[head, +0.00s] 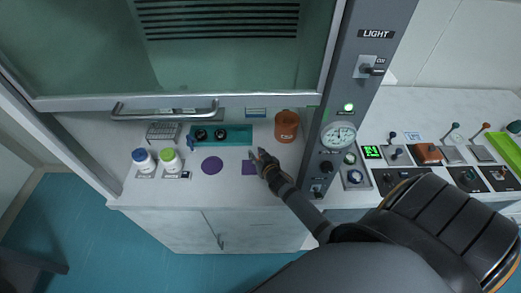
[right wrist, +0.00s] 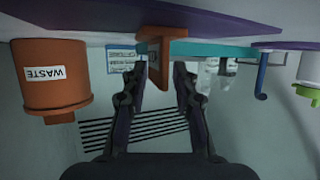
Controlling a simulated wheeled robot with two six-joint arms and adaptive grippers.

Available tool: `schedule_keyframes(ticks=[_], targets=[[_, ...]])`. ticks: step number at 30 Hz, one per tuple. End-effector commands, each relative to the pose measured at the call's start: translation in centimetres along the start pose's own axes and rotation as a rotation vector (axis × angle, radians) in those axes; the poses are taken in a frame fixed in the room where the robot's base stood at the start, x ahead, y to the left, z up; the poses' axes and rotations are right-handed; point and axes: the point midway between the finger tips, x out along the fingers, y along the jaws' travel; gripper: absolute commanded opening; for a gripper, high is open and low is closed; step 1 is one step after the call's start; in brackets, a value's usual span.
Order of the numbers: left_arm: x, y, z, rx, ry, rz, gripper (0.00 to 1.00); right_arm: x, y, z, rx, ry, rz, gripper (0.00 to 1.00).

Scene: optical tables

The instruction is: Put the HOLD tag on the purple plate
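The orange tag (right wrist: 162,33), which I take for the HOLD tag, shows in the upside-down right wrist view, between and beyond my fingertips; its lettering is not visible. My right gripper (right wrist: 161,72) has its two fingers apart around the tag's upright part, with a gap at the left finger. In the head view my right gripper (head: 259,158) is low over the bench, beside a purple square plate (head: 249,169); the tag cannot be made out there. A purple surface (right wrist: 215,18) fills the top of the wrist view, close to the tag. My left gripper is out of view.
A purple round plate (head: 212,166) lies to the left. Behind are a teal rack (head: 237,132) and an orange WASTE container (head: 286,126). Two capped bottles (head: 144,160) (head: 170,160) stand at left. The raised sash (head: 190,100) hangs above, and a grey control post (head: 345,100) stands at right.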

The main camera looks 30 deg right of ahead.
Motion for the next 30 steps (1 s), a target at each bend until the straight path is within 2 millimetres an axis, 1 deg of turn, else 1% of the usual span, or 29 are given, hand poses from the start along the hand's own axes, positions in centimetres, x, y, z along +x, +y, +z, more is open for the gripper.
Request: schedule_keyframes(ticks=[1, 2, 3, 4, 12, 15, 18, 21, 30], targets=[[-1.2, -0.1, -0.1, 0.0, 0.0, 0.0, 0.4, -0.5, 0.1, -0.5, 0.001, -0.011, 0.002, 0.28], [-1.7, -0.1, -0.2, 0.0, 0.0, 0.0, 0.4, -0.8, 0.1, -1.0, 0.0, -0.01, 0.002, 0.28], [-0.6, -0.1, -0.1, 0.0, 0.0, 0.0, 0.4, -1.4, 0.1, 0.0, -0.001, -0.011, 0.002, 0.28], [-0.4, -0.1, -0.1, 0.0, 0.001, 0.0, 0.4, -2.1, 0.1, 0.1, -0.001, -0.011, 0.002, 0.28], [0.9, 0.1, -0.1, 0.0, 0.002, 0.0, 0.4, -8.8, 0.0, -0.2, -0.004, -0.004, 0.0, 0.28], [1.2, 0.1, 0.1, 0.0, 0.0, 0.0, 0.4, -10.6, 0.1, -0.4, -0.004, -0.003, 0.001, 0.28], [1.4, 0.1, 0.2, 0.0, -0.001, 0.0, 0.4, -11.8, 0.0, -0.6, -0.002, -0.002, 0.001, 0.28], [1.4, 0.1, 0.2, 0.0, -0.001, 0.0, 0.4, -12.3, 0.0, -0.7, -0.002, -0.001, 0.001, 0.28], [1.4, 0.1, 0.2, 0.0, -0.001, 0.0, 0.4, -12.3, 0.0, -0.8, -0.001, 0.0, 0.001, 0.28]])
